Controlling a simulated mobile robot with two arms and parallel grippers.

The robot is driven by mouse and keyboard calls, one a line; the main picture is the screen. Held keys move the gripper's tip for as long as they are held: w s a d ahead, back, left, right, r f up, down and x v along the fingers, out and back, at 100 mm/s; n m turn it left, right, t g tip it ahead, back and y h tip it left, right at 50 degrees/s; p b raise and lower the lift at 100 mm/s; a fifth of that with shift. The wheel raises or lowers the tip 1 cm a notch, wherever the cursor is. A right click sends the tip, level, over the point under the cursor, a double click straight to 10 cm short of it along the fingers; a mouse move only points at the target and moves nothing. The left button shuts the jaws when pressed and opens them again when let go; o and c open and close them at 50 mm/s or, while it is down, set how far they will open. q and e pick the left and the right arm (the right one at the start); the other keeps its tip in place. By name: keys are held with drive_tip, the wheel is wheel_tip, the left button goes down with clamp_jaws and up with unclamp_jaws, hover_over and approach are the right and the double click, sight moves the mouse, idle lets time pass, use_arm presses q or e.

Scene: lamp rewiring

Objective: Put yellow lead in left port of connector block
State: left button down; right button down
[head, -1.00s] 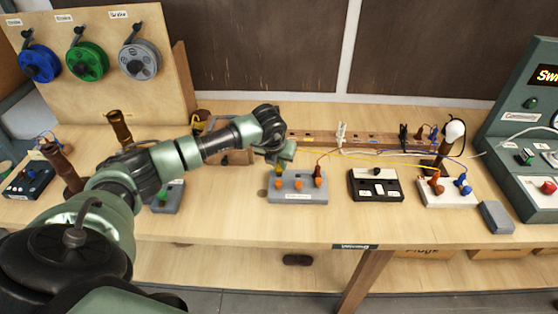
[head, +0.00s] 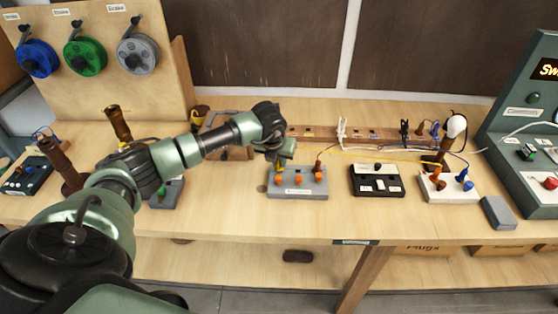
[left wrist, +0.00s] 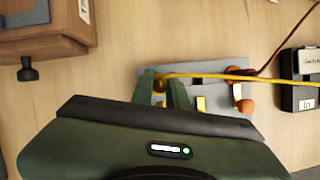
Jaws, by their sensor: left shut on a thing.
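The grey connector block (head: 298,193) sits on the bench, with orange knobs along it and a brown lead (head: 318,164) at its right end. It also shows in the left wrist view (left wrist: 225,68). My left gripper (head: 278,164) is over the left end of the block, pointing down. In the left wrist view its fingers (left wrist: 163,88) are shut on the end of the yellow lead (left wrist: 285,78), whose wire runs off to the right. The fingers hide the left port, so I cannot tell how deep the lead's tip is. My right gripper is not in view.
A wooden rack (head: 375,138) with clips runs behind.

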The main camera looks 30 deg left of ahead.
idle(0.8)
use_arm(q)
drive_tip(key=shift+f+b, duration=0.5)
drive_tip(key=shift+b, duration=0.1)
drive_tip(key=c, duration=1.3)
unclamp_jaws()
drive_tip(key=shift+r, duration=0.1)
